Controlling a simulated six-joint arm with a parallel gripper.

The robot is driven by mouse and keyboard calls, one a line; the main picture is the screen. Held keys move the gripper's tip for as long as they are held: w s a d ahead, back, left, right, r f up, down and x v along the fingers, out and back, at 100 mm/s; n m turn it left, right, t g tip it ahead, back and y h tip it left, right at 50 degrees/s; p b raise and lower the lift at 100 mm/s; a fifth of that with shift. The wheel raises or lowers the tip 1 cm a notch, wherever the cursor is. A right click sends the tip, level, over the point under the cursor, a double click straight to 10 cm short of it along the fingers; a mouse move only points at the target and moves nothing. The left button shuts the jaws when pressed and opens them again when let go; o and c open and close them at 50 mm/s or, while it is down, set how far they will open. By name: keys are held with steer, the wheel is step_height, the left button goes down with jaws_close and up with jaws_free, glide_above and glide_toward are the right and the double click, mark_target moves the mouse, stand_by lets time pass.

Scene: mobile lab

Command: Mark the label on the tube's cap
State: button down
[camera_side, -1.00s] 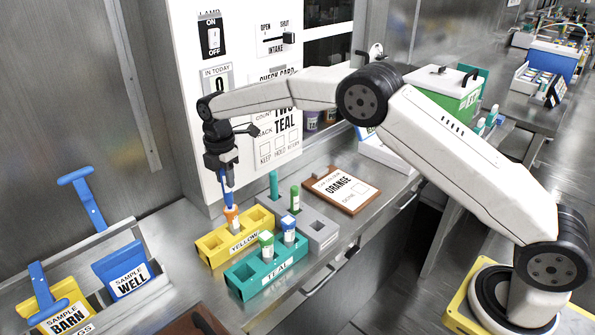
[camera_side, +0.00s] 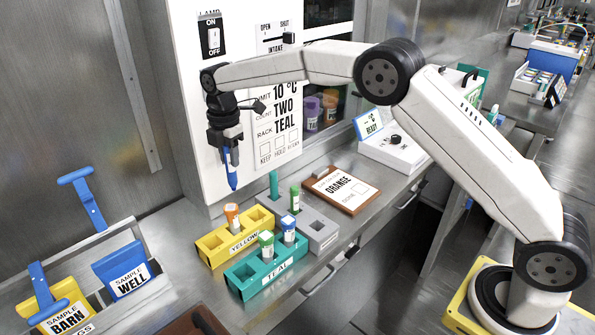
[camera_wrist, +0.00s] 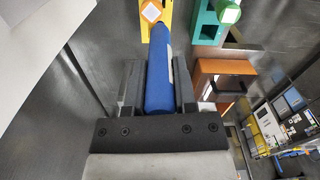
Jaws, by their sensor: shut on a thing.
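My gripper (camera_side: 226,142) is shut on a blue marker pen (camera_side: 231,177), held tip down above the racks. The pen also shows between the jaws in the wrist view (camera_wrist: 160,75). An orange-capped tube (camera_side: 232,216) stands in the yellow rack (camera_side: 212,250), below the pen tip and apart from it. Its orange cap with a pale diamond-shaped label shows in the wrist view (camera_wrist: 152,11); whether the label bears a mark is too small to tell. Green-capped (camera_side: 266,243) and blue-capped (camera_side: 288,229) tubes stand in the teal rack (camera_side: 240,281).
A grey rack (camera_side: 322,236) holds a green-capped tube (camera_side: 295,198). A clipboard reading "ORANGE" (camera_side: 342,190) lies to its right. A wall panel stands behind my gripper.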

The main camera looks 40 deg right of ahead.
steer(key=shift+r, duration=1)
steer(key=shift+f, duration=0.15)
